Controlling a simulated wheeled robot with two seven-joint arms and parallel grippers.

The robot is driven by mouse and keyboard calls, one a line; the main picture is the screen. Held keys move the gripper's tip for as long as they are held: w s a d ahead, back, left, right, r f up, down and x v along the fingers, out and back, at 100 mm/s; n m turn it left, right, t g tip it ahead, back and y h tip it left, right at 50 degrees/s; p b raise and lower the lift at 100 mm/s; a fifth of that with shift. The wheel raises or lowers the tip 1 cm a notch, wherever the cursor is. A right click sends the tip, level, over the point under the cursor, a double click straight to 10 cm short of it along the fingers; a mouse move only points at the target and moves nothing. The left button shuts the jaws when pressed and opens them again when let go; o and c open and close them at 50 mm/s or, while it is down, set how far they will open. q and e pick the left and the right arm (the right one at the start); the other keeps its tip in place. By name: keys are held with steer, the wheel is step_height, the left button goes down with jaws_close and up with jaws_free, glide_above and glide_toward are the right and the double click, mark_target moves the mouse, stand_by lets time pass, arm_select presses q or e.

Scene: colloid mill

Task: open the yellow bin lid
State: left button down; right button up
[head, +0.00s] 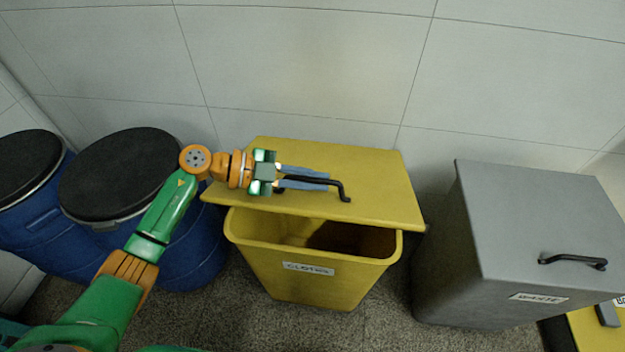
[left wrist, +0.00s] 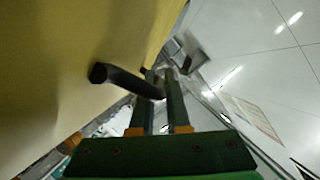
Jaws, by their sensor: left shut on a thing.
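The yellow bin (head: 315,272) labelled "CLOTHS" stands in the middle of the head view. Its yellow lid (head: 375,178) is raised and tilted at the front, so a dark gap shows the bin's inside. A black handle (head: 340,185) is fixed across the lid top. My left gripper (head: 318,179) reaches over the lid from the left, its fingers shut on the handle. In the left wrist view the yellow lid (left wrist: 60,70) fills the left side, and the black handle (left wrist: 125,82) runs between the fingers. My right gripper is not in view.
Two blue drums with black lids (head: 120,172) stand at the left, close to my left arm. A grey bin (head: 540,235) labelled "WASTE" with a black handle stands at the right. A tiled wall (head: 300,60) is close behind the bins.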

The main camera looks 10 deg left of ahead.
arm_select(q)
steer(key=shift+n, duration=0.5)
steer(key=w+r, duration=0.1)
steer(key=r+p, duration=0.1)
steer(key=w+r+p, duration=0.1)
steer(key=r, duration=0.1)
steer(key=shift+w+r, duration=0.1)
steer(key=shift+w, duration=0.25)
steer(key=shift+w+r, duration=0.9)
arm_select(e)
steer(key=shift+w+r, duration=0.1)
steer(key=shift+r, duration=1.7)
